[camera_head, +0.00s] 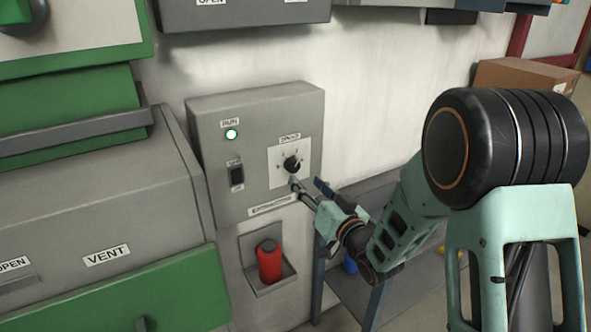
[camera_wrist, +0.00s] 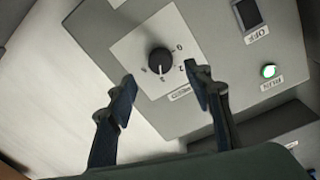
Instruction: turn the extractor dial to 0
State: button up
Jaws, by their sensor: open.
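The extractor dial (camera_head: 292,163) is a round black knob on a white plate on the grey control box. In the wrist view the dial (camera_wrist: 160,60) sits just beyond and between my fingertips, with small numbers around it and the 0 at its right. A pale mark shows at its lower edge, but its exact setting is too small to read surely. My gripper (camera_head: 306,186) is open and empty, slightly below and in front of the dial. In the wrist view my gripper (camera_wrist: 161,76) has its fingers apart, and neither visibly touches the dial.
The control box (camera_head: 213,115) also carries a lit green RUN lamp (camera_head: 231,134) and a black switch (camera_head: 237,176). A red cylinder (camera_head: 269,262) stands in a wall holder below. A grey and green VENT cabinet (camera_head: 150,235) is at left. A shelf (camera_head: 400,290) stands under my arm.

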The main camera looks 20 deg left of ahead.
aim_at(294, 169)
jog(key=p+x, duration=0.1)
jog(key=x, duration=0.6)
jog(key=shift+a, duration=0.1)
jog(key=c, duration=1.1)
jog(key=shift+f, duration=0.1)
